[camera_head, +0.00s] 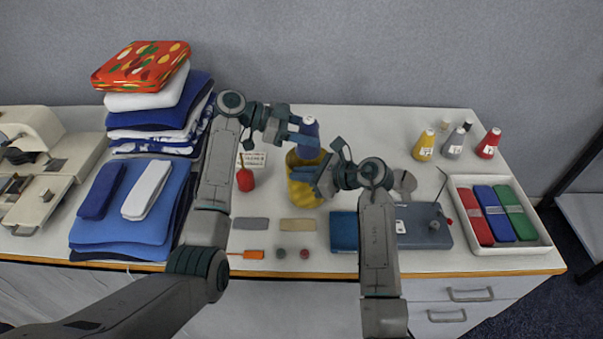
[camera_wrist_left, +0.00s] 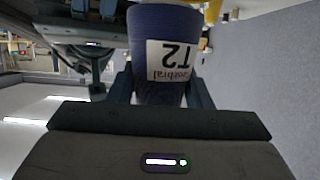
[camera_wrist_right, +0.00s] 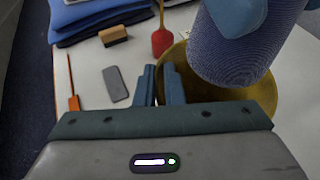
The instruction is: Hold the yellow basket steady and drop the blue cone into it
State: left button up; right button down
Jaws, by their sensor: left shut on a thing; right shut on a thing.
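The blue cone (camera_head: 311,128) is a thread cone held between the fingers of my left gripper (camera_head: 306,138), above the yellow basket (camera_head: 302,192). In the left wrist view the cone (camera_wrist_left: 166,30) fills the space between the fingers and shows a white "T2" label. In the right wrist view its textured side (camera_wrist_right: 228,62) hangs over the basket opening. The basket stands on the table; its rim and inner wall (camera_wrist_right: 264,92) show in the right wrist view. My right gripper (camera_wrist_right: 160,88) is shut on the basket's near rim. The basket's bottom is mostly hidden.
Yellow, grey and red cones (camera_head: 424,146) stand to the right, near a white tray (camera_head: 540,238) of coloured cloths. Folded fabric stacks (camera_head: 135,200) stand left.

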pick_arm(q)
jog(key=shift+f, duration=1.95)
pick_arm(e)
jog(key=shift+f, duration=0.1)
pick_arm(q)
jog(key=o, duration=1.2)
jog(key=shift+c, duration=0.2)
jog(key=shift+a, duration=0.1)
jog(key=v, duration=1.2)
jog(key=shift+s, duration=0.1)
pick_arm(e)
jog(key=c, duration=1.6)
grip_release()
jog(key=shift+o, duration=0.6)
